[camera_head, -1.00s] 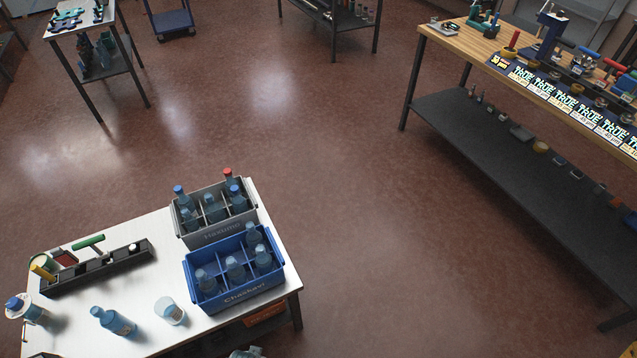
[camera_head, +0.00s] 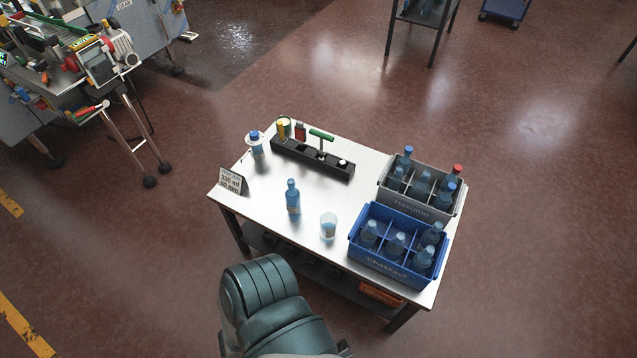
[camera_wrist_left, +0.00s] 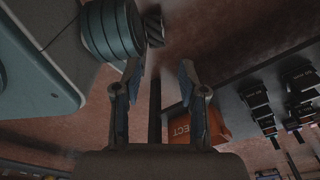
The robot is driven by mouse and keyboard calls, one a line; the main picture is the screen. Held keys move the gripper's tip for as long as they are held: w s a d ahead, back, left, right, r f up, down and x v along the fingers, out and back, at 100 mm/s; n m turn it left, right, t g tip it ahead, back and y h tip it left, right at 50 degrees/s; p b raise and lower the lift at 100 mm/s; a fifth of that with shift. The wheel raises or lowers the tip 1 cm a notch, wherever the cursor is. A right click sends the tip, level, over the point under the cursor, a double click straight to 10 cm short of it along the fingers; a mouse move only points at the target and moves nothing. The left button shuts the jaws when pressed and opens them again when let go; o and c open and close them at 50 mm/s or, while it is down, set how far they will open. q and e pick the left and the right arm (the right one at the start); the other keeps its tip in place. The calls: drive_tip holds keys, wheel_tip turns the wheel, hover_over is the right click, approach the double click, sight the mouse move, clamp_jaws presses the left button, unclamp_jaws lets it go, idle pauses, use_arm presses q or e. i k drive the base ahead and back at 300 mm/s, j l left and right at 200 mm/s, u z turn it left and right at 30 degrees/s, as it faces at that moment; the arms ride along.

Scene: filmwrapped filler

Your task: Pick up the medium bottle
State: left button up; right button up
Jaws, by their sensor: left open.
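A blue bottle (camera_head: 293,200) with a label stands upright and alone near the middle of the white table (camera_head: 268,190). A clear, wider container with a blue cap (camera_head: 256,146) stands at the table's left back. Several more bottles stand in the blue crate (camera_head: 373,266) and the grey crate (camera_head: 407,207) at the right. I cannot tell for certain which bottle is the medium one. My left gripper (camera_wrist_left: 158,75) is open and empty in the left wrist view, low beside the table's shelf. My right gripper is not in view.
A clear cup (camera_head: 328,226) stands between the lone bottle and the blue crate. A black rack (camera_head: 312,160) lies along the back edge, and a small sign (camera_head: 232,180) stands at the left edge. An orange box (camera_wrist_left: 205,126) is close to my left gripper.

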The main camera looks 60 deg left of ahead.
sight(292, 194)
drive_tip(key=u, duration=2.25)
drive_tip(key=i+j, duration=0.7)
